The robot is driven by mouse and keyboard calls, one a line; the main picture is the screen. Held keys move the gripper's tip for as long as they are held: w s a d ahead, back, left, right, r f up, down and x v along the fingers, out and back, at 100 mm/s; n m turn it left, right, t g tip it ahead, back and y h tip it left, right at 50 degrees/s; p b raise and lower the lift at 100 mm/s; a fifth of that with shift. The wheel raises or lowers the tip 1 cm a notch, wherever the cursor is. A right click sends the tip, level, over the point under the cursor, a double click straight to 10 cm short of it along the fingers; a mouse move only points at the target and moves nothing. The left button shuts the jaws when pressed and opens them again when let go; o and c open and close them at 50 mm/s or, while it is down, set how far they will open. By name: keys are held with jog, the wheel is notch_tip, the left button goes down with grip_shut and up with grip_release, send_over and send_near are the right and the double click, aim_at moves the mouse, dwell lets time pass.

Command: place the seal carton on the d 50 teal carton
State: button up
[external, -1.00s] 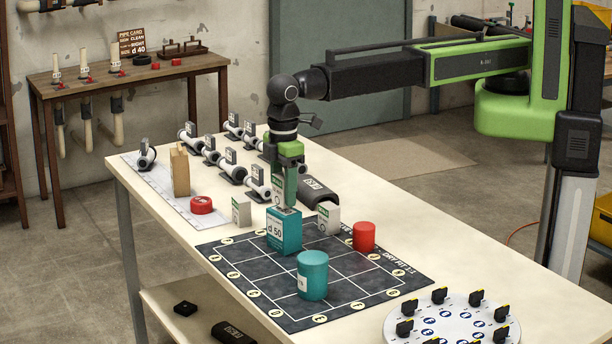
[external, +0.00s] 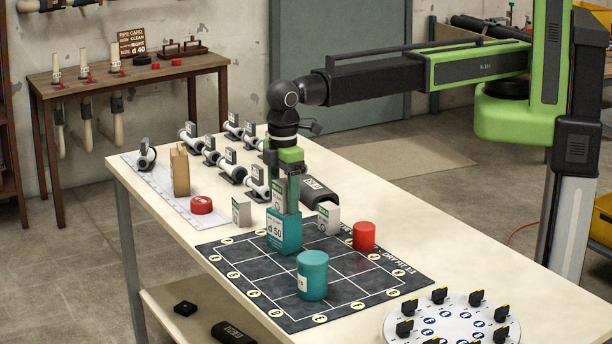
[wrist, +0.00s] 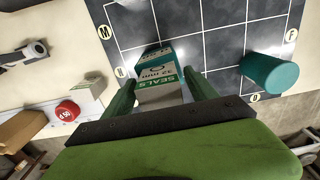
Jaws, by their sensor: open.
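The d 50 teal carton (external: 284,233) stands upright on the dark grid mat, in its back part. The seal carton (external: 279,192), pale with green print, stands upright on top of it. In the wrist view, the seal carton (wrist: 157,90) shows its "SEALS 32 mm" label between the two green fingers. A little teal (wrist: 150,52) shows beyond it. My gripper (external: 287,203) points down at the seal carton, and one finger partly covers it in the external view. In the wrist view, my gripper (wrist: 158,76) is open, with one finger on each side of the carton.
Pale cartons stand left (external: 241,212) and right (external: 328,218) of the teal carton. A teal cylinder (external: 313,275) and a red cylinder (external: 364,236) stand on the grid mat (external: 255,265). A round tray (external: 450,325) is at front right.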

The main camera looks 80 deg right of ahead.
aim_at(283, 182)
notch_tip(283, 182, up, 12)
jog(key=p, duration=1.2)
jog(key=shift+r, duration=0.2)
jog(key=shift+f, duration=0.1)
jog(key=w+d+m, duration=0.2)
jog(key=w+d, duration=0.1)
jog(key=d, duration=1.3)
jog(key=w+d+m, duration=0.2)
jog(key=w+d, duration=0.1)
jog(key=d, duration=1.2)
jog(key=s+d+m, duration=0.2)
jog(key=s+d, duration=0.1)
jog(key=d, duration=1.1)
jog(key=s+d+m, duration=0.3)
jog(key=d, duration=1.1)
jog(key=shift+s+d, duration=0.15)
jog(key=shift+s, duration=0.15)
